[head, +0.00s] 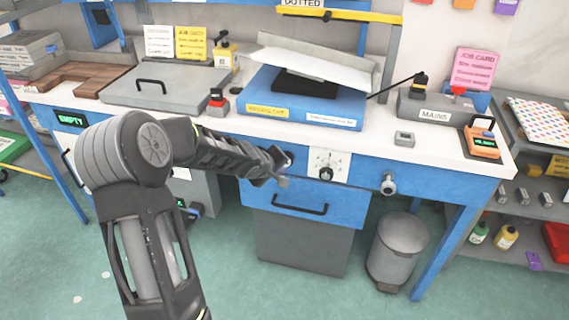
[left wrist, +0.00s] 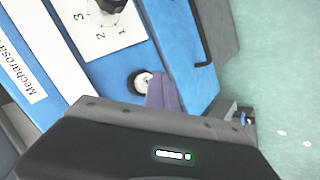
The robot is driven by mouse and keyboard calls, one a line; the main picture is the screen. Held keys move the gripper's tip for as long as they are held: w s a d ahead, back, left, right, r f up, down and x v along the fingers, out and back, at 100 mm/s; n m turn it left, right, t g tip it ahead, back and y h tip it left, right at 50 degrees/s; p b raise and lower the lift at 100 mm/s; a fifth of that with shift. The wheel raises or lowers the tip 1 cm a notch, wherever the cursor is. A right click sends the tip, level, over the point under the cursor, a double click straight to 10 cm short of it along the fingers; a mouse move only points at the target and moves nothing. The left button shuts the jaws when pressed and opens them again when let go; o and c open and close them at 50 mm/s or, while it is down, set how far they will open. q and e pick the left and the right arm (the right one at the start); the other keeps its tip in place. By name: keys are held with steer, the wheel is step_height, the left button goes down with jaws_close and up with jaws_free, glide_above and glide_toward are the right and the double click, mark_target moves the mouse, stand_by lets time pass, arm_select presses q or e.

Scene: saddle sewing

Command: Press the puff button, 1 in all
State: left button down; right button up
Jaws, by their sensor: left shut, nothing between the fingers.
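A round white button with a black rim (left wrist: 143,82) sits on the blue front face of the bench, beside the numbered dial plate; I take it for the puff button, though no label on it is readable. It also shows in the head view as a dark-rimmed round part (head: 288,157). My left gripper (head: 283,181) is shut and empty, its fingertips just below the button in the head view. In the left wrist view the shut fingers (left wrist: 165,92) lie right by the button and overlap its edge; I cannot tell whether they touch it. My right gripper is not in view.
The dial plate (head: 328,163) is right of the button, and a round metal knob (head: 388,185) is farther right. A drawer handle (head: 300,208) juts out below. A grey bin (head: 397,250) stands on the floor. A blue-based press (head: 300,105) is on the bench above.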

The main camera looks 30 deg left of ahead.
arm_select(q)
steer(key=shift+w, duration=0.15)
steer(key=shift+w+a+p, duration=0.15)
steer(key=shift+w+p, duration=0.1)
steer(key=shift+p, duration=0.05)
steer(key=shift+w+a+p, duration=0.2)
steer(key=shift+w+p, duration=0.15)
steer(key=shift+w, duration=0.2)
stand_by(0.8)
steer(key=shift+s, duration=0.1)
steer(key=shift+s+d+b, duration=0.35)
steer(key=shift+s+b, duration=0.15)
steer(key=shift+s, duration=0.35)
steer(key=s, duration=0.1)
steer(key=s+d+b, duration=0.1)
steer(key=s, duration=0.2)
steer(key=shift+s+d, duration=0.35)
